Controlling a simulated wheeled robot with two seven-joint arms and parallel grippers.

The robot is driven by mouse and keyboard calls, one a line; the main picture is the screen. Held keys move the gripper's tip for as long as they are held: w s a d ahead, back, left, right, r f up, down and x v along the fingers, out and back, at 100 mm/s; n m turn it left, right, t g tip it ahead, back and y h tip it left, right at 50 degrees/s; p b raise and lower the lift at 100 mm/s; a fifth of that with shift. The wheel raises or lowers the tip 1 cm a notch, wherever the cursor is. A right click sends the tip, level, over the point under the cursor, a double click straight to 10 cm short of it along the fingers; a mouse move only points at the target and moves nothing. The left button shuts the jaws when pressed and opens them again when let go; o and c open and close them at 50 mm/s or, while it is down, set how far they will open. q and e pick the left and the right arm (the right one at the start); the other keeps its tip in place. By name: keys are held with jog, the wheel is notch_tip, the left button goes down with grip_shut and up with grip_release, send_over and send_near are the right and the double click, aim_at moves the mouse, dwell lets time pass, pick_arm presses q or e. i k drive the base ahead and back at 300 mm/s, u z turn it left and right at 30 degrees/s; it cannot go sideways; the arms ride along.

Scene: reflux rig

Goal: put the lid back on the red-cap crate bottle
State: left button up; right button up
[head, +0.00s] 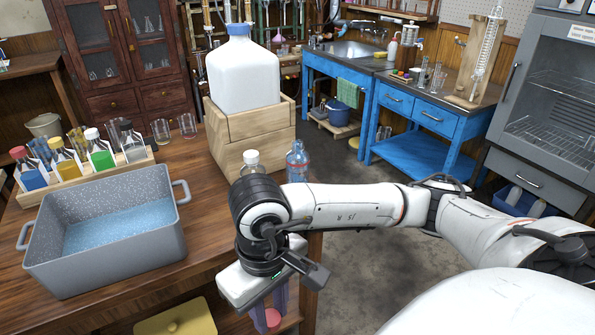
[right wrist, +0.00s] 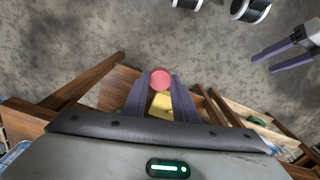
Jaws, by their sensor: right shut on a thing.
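My right gripper (head: 273,311) is beyond the front edge of the wooden table, pointing down, its fingers partly hidden by my wrist. It is shut on a round red lid (head: 273,319). The lid also shows between the fingertips in the right wrist view (right wrist: 160,79). The red-cap bottle (head: 33,178), with blue liquid, stands at the left end of the wooden crate (head: 88,179). A red top shows on it; I cannot tell whether that is a cap. My left gripper (right wrist: 262,65) is at the right of the right wrist view, open and empty.
A grey basin (head: 120,262) with blue liquid stands in front of the crate. A large white jug (head: 243,75) in a wooden box (head: 245,128), a white-capped bottle (head: 252,160) and a clear bluish bottle (head: 297,160) stand to the right. A yellow object (head: 178,319) is low in front.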

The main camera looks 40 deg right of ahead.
aim_at(298, 160)
jog(key=u, duration=2.9)
jog(key=k, duration=2.45)
jog(key=z, duration=2.15)
jog(key=i, duration=0.25)
jog(key=z, duration=0.05)
